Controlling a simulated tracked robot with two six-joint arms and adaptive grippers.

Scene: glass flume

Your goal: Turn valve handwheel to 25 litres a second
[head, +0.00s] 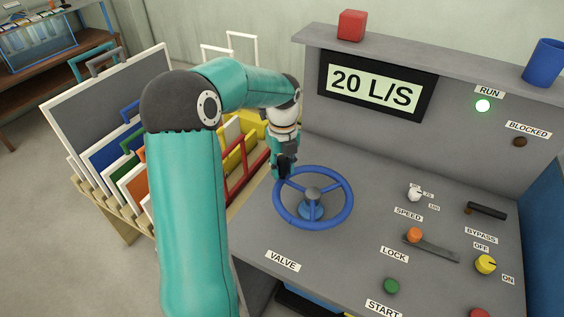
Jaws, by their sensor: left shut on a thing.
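The blue valve handwheel (346,208) lies on the grey console top, above the label VALVE. My left gripper (285,176) is at the far left part of its rim and is shut on it. The fingertips are dark and small, and they hide that bit of rim. The display (375,88) on the upright panel reads 20 L/S. My right gripper is out of view.
The green RUN lamp (482,105) is lit; the BLOCKED lamp (520,142) is dark. Speed knob (414,193), lock lever (430,245), bypass handle (487,210) and yellow knob (485,264) sit right of the wheel. A red block (351,25) and blue cup (545,62) stand on the ledge.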

